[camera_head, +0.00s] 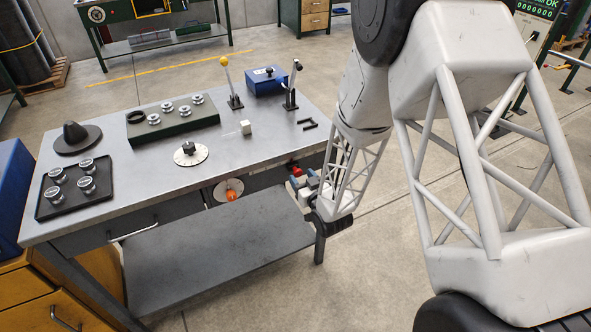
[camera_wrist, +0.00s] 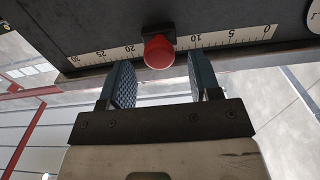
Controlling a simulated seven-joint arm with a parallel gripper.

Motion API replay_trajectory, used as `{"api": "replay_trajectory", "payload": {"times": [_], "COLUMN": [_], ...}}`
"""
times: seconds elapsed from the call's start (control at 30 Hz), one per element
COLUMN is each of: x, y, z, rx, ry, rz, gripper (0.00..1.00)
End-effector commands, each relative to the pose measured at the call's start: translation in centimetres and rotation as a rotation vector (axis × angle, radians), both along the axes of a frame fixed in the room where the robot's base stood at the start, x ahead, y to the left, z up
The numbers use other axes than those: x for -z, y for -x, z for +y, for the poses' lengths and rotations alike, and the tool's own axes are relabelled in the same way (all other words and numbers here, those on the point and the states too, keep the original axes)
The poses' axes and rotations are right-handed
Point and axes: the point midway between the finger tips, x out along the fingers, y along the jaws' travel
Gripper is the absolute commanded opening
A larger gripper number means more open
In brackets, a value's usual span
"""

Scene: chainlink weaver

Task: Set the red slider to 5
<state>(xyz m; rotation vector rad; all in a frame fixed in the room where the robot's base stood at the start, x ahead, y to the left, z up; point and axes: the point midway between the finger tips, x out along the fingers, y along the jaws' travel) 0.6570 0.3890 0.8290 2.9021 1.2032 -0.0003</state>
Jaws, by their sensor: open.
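The red slider knob (camera_wrist: 158,52) sticks out from a dark panel with a white scale strip (camera_wrist: 101,53). In the wrist view the knob covers the scale between the 10 and the 20, near where 15 lies; the 5 is to its right. My gripper (camera_wrist: 158,66) is open, with one blue-padded finger on each side of the knob. Gaps show between the fingers and the knob, so neither appears to touch it. In the head view my gripper (camera_head: 305,182) is at the table's front right side, where red parts (camera_head: 294,169) show; the scale is not readable there.
The workbench (camera_head: 130,180) carries a tray of round knobs (camera_head: 75,188), a dial (camera_head: 190,152), a white cube (camera_head: 246,127), two levers (camera_head: 229,80) (camera_head: 292,85) and a blue box (camera_head: 266,79). An orange rotary knob (camera_head: 231,195) is on the front face, left of my gripper.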

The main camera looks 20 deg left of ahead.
Motion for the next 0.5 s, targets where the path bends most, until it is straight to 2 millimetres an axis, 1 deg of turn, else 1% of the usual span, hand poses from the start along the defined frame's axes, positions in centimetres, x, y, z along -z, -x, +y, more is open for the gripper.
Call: {"api": "replay_trajectory", "payload": {"times": [0.1, 0.3, 0.5], "x": [0.0, 0.0, 0.0], "y": [-1.0, -2.5, -3.3], "z": [1.1, 2.5, 3.3], "rx": [-0.001, 0.001, 0.001], "ry": [0.000, -0.001, 0.000], "rz": [-0.001, -0.001, 0.000], "gripper": [0.57, 0.57, 0.57]}}
